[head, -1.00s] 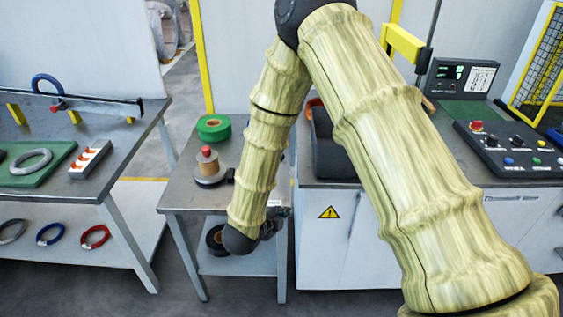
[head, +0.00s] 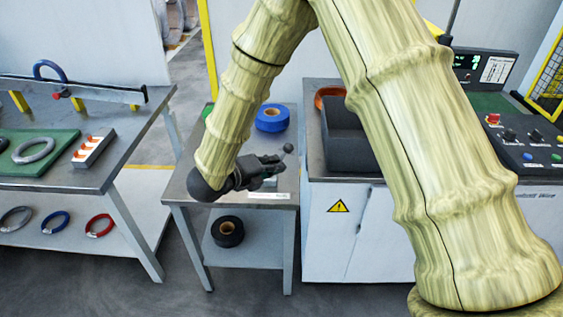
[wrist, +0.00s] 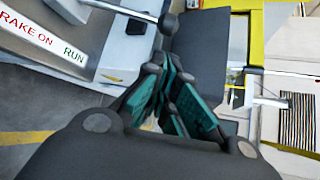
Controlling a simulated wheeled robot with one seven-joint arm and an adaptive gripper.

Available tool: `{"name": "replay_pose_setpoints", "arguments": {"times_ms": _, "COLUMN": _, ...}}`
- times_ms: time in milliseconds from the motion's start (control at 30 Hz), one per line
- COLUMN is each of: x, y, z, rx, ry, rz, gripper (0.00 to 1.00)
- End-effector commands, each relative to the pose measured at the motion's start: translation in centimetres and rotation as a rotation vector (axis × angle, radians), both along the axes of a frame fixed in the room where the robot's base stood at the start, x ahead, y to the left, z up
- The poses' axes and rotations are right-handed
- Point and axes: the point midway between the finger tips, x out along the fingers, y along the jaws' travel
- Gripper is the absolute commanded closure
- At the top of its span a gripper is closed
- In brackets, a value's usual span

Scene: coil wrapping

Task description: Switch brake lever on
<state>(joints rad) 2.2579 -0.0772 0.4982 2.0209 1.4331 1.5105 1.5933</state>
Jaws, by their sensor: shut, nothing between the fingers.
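The brake lever (wrist: 125,12) is a light metal rod with a dark ball knob (wrist: 168,23) at its end, at the top of the wrist view. In the head view its knob (head: 288,148) shows above the small table's right side. A white label (wrist: 42,36) reads "BRAKE ON" in red and "RUN" in green. It also shows in the head view (head: 268,196). My gripper (head: 274,168) is shut and empty, just left of and below the knob in the head view. In the wrist view its teal-padded fingers (wrist: 170,82) appear just below the knob, and contact cannot be told.
A blue roll (head: 271,118) stands behind my gripper on the small table (head: 185,190). A black roll (head: 228,231) lies on its shelf. A dark bin (head: 350,140) stands to the right, beside an orange coil (head: 328,95). A workbench (head: 115,165) is at left.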

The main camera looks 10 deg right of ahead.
Motion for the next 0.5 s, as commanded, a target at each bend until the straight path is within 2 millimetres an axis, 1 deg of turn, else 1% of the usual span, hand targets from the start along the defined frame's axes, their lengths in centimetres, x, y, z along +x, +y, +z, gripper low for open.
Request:
{"name": "replay_pose_setpoints", "arguments": {"times_ms": 300, "x": 2.4, "y": -4.1, "z": -1.6, "rx": 0.0, "ry": 0.002, "rz": -0.001, "gripper": 1.0}}
{"name": "replay_pose_setpoints", "arguments": {"times_ms": 500, "x": 3.6, "y": -6.1, "z": -2.5, "rx": 0.0, "ry": 0.001, "rz": -0.001, "gripper": 1.0}}
